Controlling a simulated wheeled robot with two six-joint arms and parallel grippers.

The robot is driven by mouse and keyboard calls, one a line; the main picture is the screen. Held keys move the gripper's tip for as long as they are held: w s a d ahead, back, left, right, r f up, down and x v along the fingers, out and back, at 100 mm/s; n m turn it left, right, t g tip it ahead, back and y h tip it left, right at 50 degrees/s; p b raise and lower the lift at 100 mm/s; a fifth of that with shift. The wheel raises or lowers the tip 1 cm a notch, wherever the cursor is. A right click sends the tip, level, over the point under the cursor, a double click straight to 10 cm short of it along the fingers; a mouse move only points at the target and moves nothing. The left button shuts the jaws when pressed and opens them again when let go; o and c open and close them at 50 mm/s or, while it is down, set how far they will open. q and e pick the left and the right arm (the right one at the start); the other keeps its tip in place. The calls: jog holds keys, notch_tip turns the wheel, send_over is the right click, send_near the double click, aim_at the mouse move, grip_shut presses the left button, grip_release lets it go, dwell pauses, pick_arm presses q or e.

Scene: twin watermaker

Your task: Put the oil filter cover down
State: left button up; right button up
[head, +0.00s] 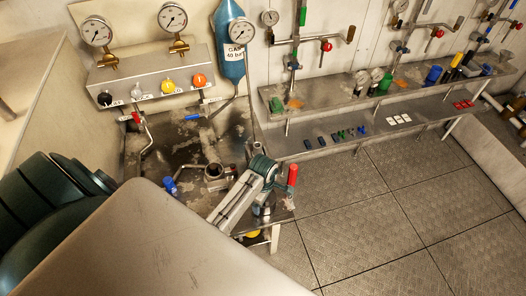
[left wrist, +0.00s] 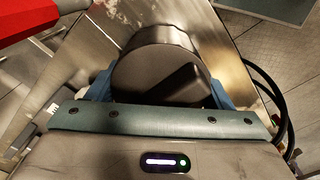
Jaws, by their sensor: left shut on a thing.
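The oil filter cover (left wrist: 155,70) is a dark round cap with a raised bar handle across its face. My left gripper (left wrist: 160,90) is shut on it, with a blue finger on each side of the cap in the left wrist view. In the head view my left gripper (head: 265,192) is at the front right corner of the metal bench (head: 205,135); the cover is mostly hidden or too small to make out there. Whether it touches a surface below, I cannot tell. A round open metal fitting (head: 215,172) stands on the bench to the left. My right gripper is not in view.
A red-topped item (head: 292,174) stands close to the right of my gripper. A blue item (head: 170,186) is on the bench's left. Gauges and a valve panel (head: 155,80) rise behind. A shelf (head: 365,130) with small parts is at right; the floor (head: 390,205) is clear.

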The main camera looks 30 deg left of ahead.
pick_arm(q)
jog(key=shift+f, duration=0.2)
jog(key=o, duration=1.2)
jog(key=shift+c, duration=0.2)
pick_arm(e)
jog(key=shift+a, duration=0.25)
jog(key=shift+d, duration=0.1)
pick_arm(q)
jog(key=shift+r, duration=0.45)
notch_tip(320, 180, up, 11)
jog(key=b, duration=0.2)
jog(key=shift+f+b, duration=0.15)
jog(key=shift+b, duration=0.2)
jog(key=shift+r, duration=0.35)
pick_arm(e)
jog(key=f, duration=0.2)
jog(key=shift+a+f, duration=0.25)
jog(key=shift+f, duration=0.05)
